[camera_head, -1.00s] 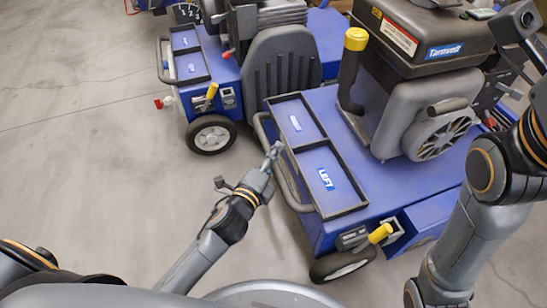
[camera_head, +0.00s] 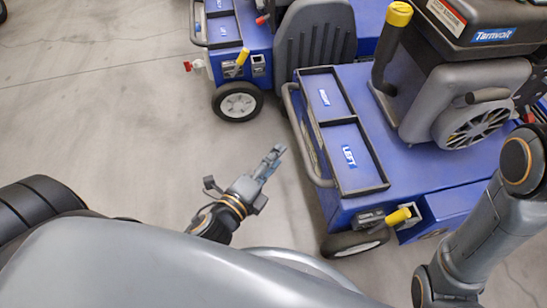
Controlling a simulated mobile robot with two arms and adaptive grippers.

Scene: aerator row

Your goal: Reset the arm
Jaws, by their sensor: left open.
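My left gripper (camera_head: 272,160) is open and empty, out over the bare floor to the left of the nearer blue aerator (camera_head: 420,165). It is apart from the machine and its grey side rail (camera_head: 303,140). My left forearm is mostly hidden behind my own grey body in front. My right arm (camera_head: 485,235) comes down at the right, in front of the aerator. My right gripper does not show.
The nearer aerator has a black-rimmed tray with a LEFT label (camera_head: 349,156), a yellow-tipped lever (camera_head: 399,15) and a yellow handle (camera_head: 398,216). A second blue aerator (camera_head: 222,30) stands behind. The floor (camera_head: 110,110) at left is clear.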

